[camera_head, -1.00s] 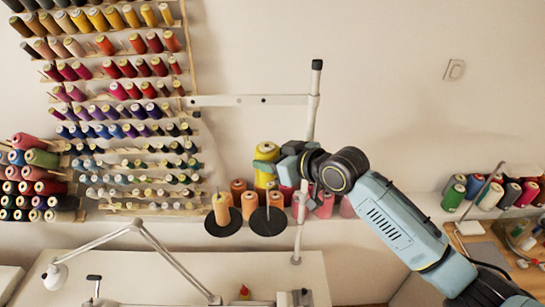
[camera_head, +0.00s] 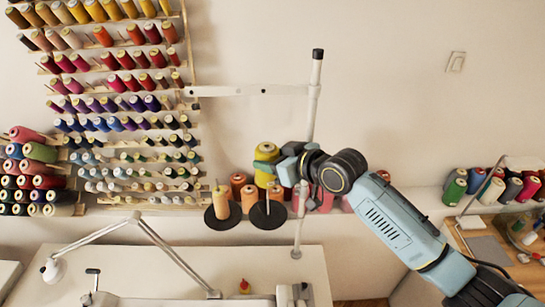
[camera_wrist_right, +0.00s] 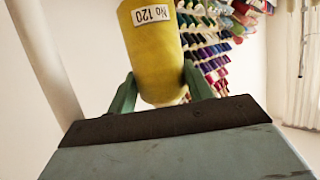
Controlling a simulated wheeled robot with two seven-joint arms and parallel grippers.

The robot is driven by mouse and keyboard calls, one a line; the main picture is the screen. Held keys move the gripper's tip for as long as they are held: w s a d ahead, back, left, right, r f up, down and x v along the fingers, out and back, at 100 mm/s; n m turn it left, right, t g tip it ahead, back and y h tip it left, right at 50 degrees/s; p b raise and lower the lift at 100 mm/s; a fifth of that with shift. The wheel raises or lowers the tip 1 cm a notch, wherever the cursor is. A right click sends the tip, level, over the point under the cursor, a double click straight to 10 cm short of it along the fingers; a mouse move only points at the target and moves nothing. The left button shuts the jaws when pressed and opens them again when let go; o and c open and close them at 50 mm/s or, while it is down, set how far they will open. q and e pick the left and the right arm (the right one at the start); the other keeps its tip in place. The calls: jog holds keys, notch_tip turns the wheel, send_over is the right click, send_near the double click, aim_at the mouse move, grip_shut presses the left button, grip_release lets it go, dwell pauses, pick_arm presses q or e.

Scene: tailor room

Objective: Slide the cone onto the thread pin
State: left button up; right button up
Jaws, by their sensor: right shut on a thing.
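The yellow cone (camera_head: 266,165), labelled "No 120", is in my right gripper (camera_head: 284,168). In the right wrist view the cone (camera_wrist_right: 155,62) sits between the two green fingers, and the gripper (camera_wrist_right: 158,92) is shut on it. In the head view it is roughly upright, left of the white stand pole. Below it is a black disc (camera_head: 268,221) with a thin thread pin (camera_head: 268,198) that holds no cone. The cone appears above this pin; the gap in depth is unclear. My left gripper is not in view.
The white stand pole (camera_head: 312,105) rises close beside my gripper. Orange and pink cones (camera_head: 239,185) line the ledge behind. A spool rack (camera_head: 120,120) hangs at left; a lamp (camera_head: 170,250) stands below.

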jog(key=shift+f, duration=0.1)
dwell(0.3)
jog(key=shift+f+b, duration=4.25)
jog(key=shift+f, duration=2.15)
jog(key=o, duration=1.2)
jog(key=shift+c, duration=0.2)
jog(key=shift+s, duration=0.1)
